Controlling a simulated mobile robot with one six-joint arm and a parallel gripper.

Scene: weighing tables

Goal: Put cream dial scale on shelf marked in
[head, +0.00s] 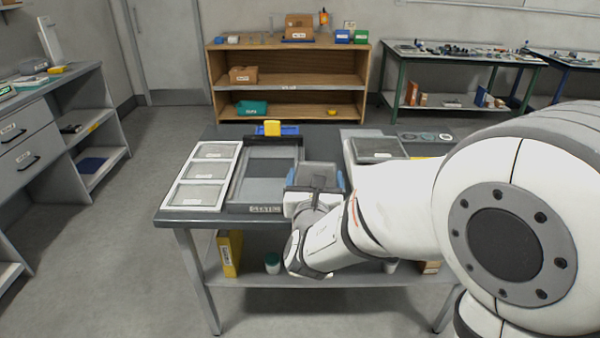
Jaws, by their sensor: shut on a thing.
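My gripper (316,181) is over the front middle of the near grey table, its blue fingertips on either side of a thing with a dark grey square top (318,172). It is shut on this thing. My wrist and arm hide its front, so I cannot tell whether it is the cream dial scale; no dial shows. A wooden shelf unit (289,80) stands across the room with several boards. A small white label sits on its middle board (288,88), too small to read.
On the near table (180,216) are a white three-part tray (202,175), a dark tray (265,175) labelled STATE, and a yellow thing (272,128) in a blue holder. Grey drawers (30,145) stand left, a cluttered bench (460,58) back right. Floor is clear left of the table.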

